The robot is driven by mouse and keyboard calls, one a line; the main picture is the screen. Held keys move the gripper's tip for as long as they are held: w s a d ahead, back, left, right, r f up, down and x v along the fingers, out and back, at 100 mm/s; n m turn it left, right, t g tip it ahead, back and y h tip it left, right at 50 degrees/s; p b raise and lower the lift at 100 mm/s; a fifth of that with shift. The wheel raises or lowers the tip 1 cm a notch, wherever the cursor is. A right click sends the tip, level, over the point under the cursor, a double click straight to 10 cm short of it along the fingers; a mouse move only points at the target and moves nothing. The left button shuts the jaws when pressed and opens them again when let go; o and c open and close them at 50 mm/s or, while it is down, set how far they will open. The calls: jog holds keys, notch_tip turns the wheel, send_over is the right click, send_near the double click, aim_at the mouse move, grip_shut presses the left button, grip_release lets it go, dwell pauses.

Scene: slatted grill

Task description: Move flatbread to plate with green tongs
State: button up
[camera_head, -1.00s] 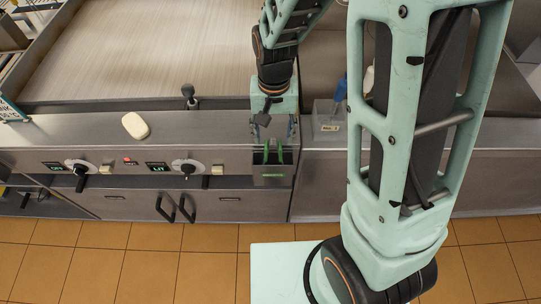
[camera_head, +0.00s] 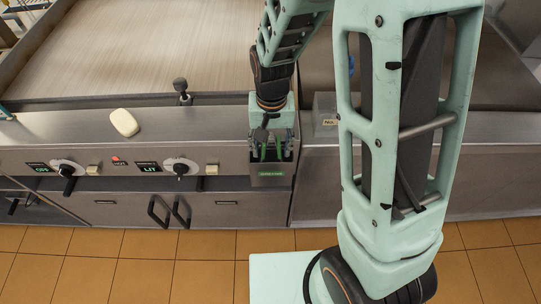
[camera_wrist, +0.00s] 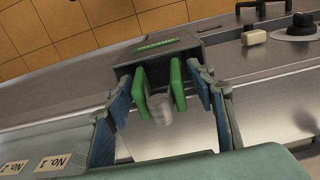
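The green tongs stand upright in a dark holder (camera_head: 270,181) on the counter front. Their two green arms (camera_wrist: 177,84) show apart in the wrist view. My gripper (camera_head: 271,146) is pointing down over the holder, with its fingers on the outer sides of the tongs. In the wrist view my gripper (camera_wrist: 159,73) is open, with gaps visible between its fingers and the tongs. A pale oblong piece (camera_head: 124,122), possibly the flatbread, lies on the metal ledge at left. I cannot make out a plate.
A large slatted grill surface (camera_head: 150,50) lies behind the ledge. Control knobs (camera_head: 181,168) line the counter front left of the holder. A grey container (camera_head: 325,120) stands to the right, partly behind my arm. Labels No. 1 (camera_wrist: 52,162) and No. 2 show in the wrist view.

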aim_at(271, 135)
jog(key=c, duration=0.5)
jog(key=shift+c, duration=0.2)
jog(key=shift+r+p, duration=0.45)
jog(key=shift+r, duration=0.1)
jog(key=c, duration=0.4)
jog(key=shift+r+p, duration=1.5)
jog(key=shift+r, duration=0.55)
jog(key=shift+f, duration=0.1)
jog(key=shift+o, duration=1.3)
grip_shut()
